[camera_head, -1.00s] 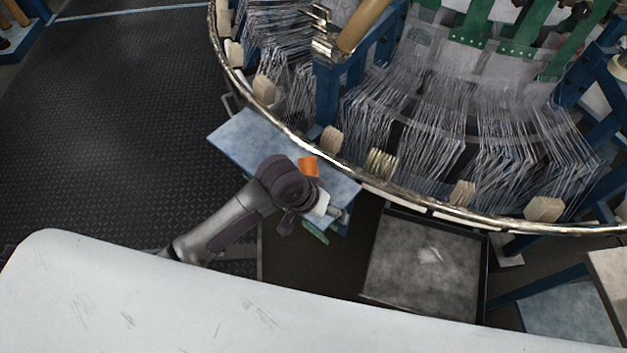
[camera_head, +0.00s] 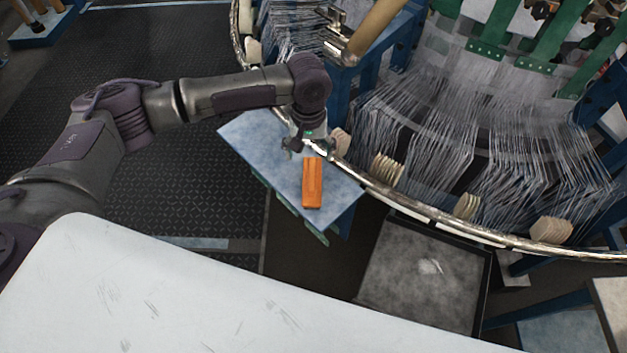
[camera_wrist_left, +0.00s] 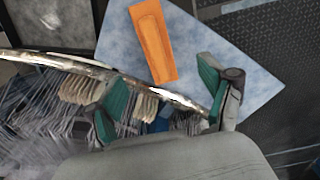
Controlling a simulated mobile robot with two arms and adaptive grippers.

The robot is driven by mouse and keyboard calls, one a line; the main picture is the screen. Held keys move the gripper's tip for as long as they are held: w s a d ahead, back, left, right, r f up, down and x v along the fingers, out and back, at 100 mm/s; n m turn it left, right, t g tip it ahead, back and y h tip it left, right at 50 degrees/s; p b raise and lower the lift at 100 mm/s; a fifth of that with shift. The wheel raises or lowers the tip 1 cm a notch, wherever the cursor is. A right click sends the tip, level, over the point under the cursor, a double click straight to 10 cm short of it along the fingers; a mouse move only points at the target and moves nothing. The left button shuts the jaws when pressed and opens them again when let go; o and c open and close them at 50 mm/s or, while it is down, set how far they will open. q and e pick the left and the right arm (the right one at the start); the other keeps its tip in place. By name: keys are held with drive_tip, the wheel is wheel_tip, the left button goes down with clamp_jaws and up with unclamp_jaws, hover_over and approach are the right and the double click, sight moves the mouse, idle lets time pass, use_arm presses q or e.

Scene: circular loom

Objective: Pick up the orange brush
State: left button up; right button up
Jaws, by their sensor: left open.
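The orange brush (camera_head: 312,184) lies on a light blue platform (camera_head: 258,150) beside the loom's rim. In the left wrist view the brush (camera_wrist_left: 153,42) lies on the same platform (camera_wrist_left: 220,50), beyond the fingertips. My left gripper (camera_head: 308,148) is just behind the brush's far end in the head view, close to the rim. In the left wrist view its two green-padded fingers (camera_wrist_left: 160,98) are wide apart with nothing held between them. The brush is not between the pads in that view. My right gripper is not in view.
The loom's metal rim (camera_head: 421,211) curves close past the platform and the left gripper, with wooden blocks and many threads behind it. A dark tray (camera_head: 420,278) stands to the right. A white surface (camera_head: 200,300) fills the front. Dark floor lies left.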

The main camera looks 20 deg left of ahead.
sight(312, 173)
use_arm(q)
wheel_tip(312, 173, down, 5)
drive_tip(key=shift+f, duration=0.15)
drive_tip(key=shift+d+f, duration=0.1)
drive_tip(key=shift+f, duration=0.8)
drive_tip(key=f, duration=0.3)
drive_tip(key=shift+w+d+f, duration=0.2)
drive_tip(key=shift+f, duration=0.65)
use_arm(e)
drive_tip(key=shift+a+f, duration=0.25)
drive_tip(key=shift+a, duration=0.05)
use_arm(q)
drive_tip(key=c, duration=1.3)
drive_tip(key=shift+c, duration=0.4)
drive_tip(key=shift+r, duration=0.1)
